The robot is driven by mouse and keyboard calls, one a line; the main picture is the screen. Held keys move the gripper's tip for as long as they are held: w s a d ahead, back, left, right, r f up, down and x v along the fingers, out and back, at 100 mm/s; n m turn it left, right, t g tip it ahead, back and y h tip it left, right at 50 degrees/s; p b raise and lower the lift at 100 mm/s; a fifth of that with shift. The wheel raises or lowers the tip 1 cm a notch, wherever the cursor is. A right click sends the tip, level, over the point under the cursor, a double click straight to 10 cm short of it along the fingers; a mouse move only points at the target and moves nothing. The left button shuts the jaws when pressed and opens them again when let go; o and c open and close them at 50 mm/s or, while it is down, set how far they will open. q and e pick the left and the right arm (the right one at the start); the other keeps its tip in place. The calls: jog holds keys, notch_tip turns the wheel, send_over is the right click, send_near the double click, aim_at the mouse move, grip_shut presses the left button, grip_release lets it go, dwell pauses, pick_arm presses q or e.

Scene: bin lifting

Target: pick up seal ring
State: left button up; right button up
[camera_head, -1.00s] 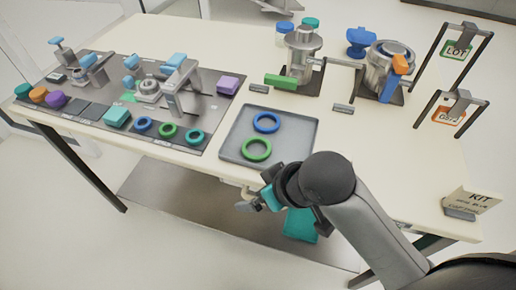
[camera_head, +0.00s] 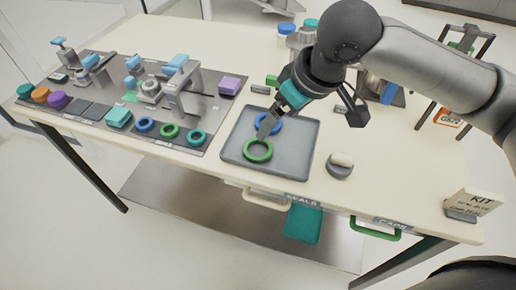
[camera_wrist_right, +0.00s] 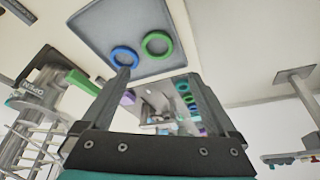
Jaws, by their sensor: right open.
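A blue seal ring (camera_head: 279,124) and a green seal ring (camera_head: 258,158) lie flat on the grey tray (camera_head: 298,148). My right gripper (camera_head: 268,123) points down over the tray, its fingers partly covering the blue ring in the head view. In the right wrist view the fingers (camera_wrist_right: 156,78) are spread with nothing between them. There the blue ring (camera_wrist_right: 124,48) appears just beyond the left fingertip, and the green ring (camera_wrist_right: 169,43) lies to its right. I cannot tell whether a finger touches the blue ring. My left gripper is not in view.
On the dark mat left of the tray are smaller blue (camera_head: 144,124), green (camera_head: 169,130) and teal (camera_head: 196,137) rings and metal fixtures. A round grey piece with a cream top (camera_head: 340,165) stands right of the tray. Metal vessels behind are partly hidden by my arm.

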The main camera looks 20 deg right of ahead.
jog(key=b, duration=0.3)
send_near(256, 151)
jog(key=shift+s+f, duration=0.15)
jog(key=shift+f, duration=0.05)
jog(key=shift+b+x, duration=0.4)
jog(key=shift+x, duration=0.45)
jog(key=b+x, duration=0.1)
jog(key=x, duration=0.1)
jog(key=shift+w+f, duration=0.25)
jog(key=shift+w, duration=0.05)
jog(key=shift+b+x, duration=0.4)
jog(key=shift+x, duration=0.5)
pick_arm(q)
notch_tip(256, 151, down, 5)
jog(key=w+a, duration=0.1)
jog(key=w, duration=0.1)
jog(key=shift+w+a+f+t, duration=0.2)
jog(key=shift+w+a+t, duration=0.1)
jog(key=shift+w+a, duration=0.1)
pick_arm(e)
jog(key=c, duration=0.9)
jog(key=shift+r, duration=0.1)
